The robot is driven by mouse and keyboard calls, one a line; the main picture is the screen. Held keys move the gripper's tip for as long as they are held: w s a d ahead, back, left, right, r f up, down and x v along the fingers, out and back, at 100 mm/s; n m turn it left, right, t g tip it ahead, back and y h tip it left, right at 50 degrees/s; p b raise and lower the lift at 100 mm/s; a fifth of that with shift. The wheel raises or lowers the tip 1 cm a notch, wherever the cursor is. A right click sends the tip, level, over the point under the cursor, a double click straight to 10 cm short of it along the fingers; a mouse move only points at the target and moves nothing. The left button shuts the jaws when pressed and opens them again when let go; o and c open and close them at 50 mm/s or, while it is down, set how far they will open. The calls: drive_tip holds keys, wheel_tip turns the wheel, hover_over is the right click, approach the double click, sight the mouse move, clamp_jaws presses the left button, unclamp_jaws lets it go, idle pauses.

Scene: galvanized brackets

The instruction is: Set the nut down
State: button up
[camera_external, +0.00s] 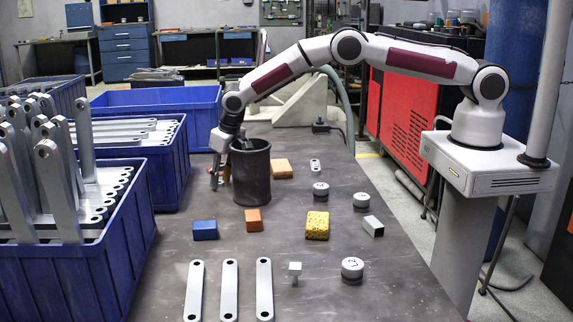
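My gripper (218,178) points down at the left side of a dark cylindrical cup (251,178), low over the table. The cup hides part of it. I cannot tell whether its fingers are open or shut, or whether they hold anything. I cannot make out a nut with certainty. A small silver piece with dark holes (315,165) lies behind the cup to the right. A short square metal tube (373,226) lies at the right.
Blue crates of metal brackets (128,268) line the left edge. Three flat bars (229,290) lie in front. Blue (205,230), orange (253,220) and yellow (317,226) blocks, an orange sponge-like block (281,168) and three round weights (352,268) are spread about. Bare table lies between them.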

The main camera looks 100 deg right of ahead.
drive_tip(key=shift+r, duration=0.1)
drive_tip(key=v, duration=1.2)
idle(0.4)
drive_tip(key=shift+r, duration=0.1)
idle(0.4)
drive_tip(key=s+a+r+n+t, duration=0.15)
drive_tip(key=s+a+r, duration=0.25)
drive_tip(key=s+r, duration=0.75)
drive_tip(key=s+a+r+n, duration=0.2)
drive_tip(key=s+a+r, duration=0.2)
drive_tip(key=s+r, duration=0.8)
drive_tip(key=s+a+r+n+t+y, duration=0.1)
drive_tip(key=s+a+n, duration=0.1)
drive_tip(key=s, duration=1)
drive_tip(key=s+a+r+n, duration=0.1)
drive_tip(key=s+a+n, duration=0.1)
drive_tip(key=s, duration=1.1)
drive_tip(key=shift+s+a+r+t+y, duration=0.2)
drive_tip(key=shift+s+a+t+y, duration=0.15)
drive_tip(key=shift+a, duration=0.55)
